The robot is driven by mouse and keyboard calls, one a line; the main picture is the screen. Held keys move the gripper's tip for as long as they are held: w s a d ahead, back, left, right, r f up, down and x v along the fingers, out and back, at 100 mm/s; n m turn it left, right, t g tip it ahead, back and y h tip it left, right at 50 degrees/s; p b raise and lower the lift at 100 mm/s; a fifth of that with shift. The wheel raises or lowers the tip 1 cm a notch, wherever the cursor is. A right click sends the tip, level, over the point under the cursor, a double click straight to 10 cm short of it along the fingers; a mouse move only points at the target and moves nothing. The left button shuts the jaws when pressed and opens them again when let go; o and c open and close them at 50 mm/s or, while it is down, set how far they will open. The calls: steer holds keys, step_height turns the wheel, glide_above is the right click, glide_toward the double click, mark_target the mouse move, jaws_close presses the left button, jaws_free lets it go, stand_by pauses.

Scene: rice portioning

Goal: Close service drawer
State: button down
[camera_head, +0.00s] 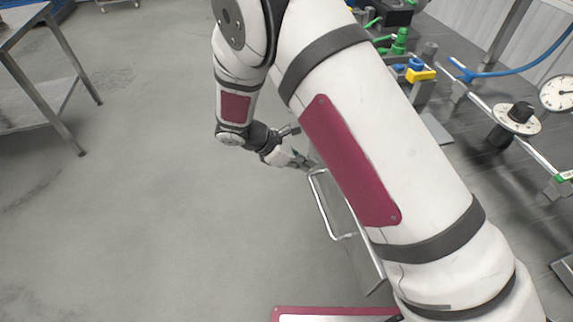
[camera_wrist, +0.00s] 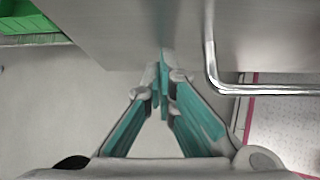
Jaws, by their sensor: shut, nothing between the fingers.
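The service drawer shows in the wrist view as a plain grey metal front (camera_wrist: 110,25) across the top. Its bent metal bar handle (camera_wrist: 210,60) is to the right of my gripper. In the head view the handle (camera_head: 323,210) stands out from the drawer on its left side, and my arm hides most of the drawer. My gripper (camera_head: 305,163) is at the far end of the handle. In the wrist view my gripper (camera_wrist: 163,82) has its teal fingers shut and empty, tips towards the front beside the handle. I cannot tell whether they touch it or how far the drawer is out.
A green crate (camera_wrist: 22,16) shows at the top left of the wrist view. In the head view a counter (camera_head: 440,165) with valves and a dial gauge (camera_head: 557,93) is at right. A metal table (camera_head: 50,90) stands at far left. The floor between is clear.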

steer(key=w+d, duration=0.2)
steer(key=d, duration=0.5)
steer(key=w+d, duration=0.2)
steer(key=d, duration=0.5)
steer(key=w+d, duration=0.2)
steer(key=d, duration=0.5)
steer(key=shift+d+b, duration=0.1)
steer(key=shift+b, duration=0.2)
steer(key=shift+d, duration=0.1)
steer(key=shift+r, duration=0.1)
steer(key=a, duration=0.2)
steer(key=s+a, duration=0.1)
steer(key=a, duration=0.1)
steer(key=shift+a, duration=0.2)
steer(key=p+v, duration=0.1)
steer(key=v, duration=0.9)
